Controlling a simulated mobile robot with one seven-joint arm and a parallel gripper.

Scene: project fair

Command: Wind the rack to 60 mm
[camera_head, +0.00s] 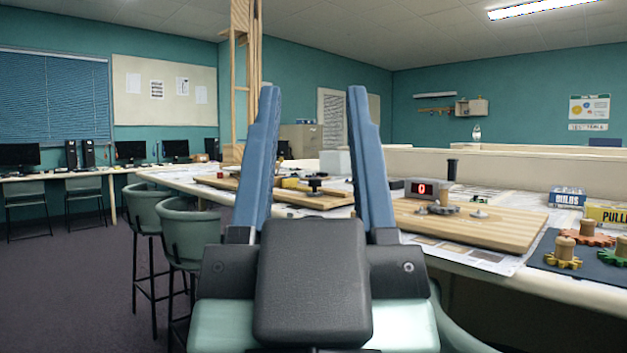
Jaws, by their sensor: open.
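My gripper (313,92) is open and empty in the foreground, its two blue fingers pointing up and well apart. Beyond it, a pale wooden board (505,228) lies on the table and carries a grey gear (443,208) and small pegs. Behind the board stands a grey box with a red display (422,188) that seems to read 0. A dark upright knob or handle (452,168) stands beside the display box. Between my fingers shows another wooden board with a black knobbed part (315,183). I cannot make out a rack for certain; my fingers hide part of the table.
A dark mat (540,262) at right holds orange (587,233), yellow (562,254) and green (619,252) gears with wooden knobs. Boxes marked BULBS (567,197) and PULL (606,215) stand behind. Green stools (192,240) stand at the table's left; open floor lies further left.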

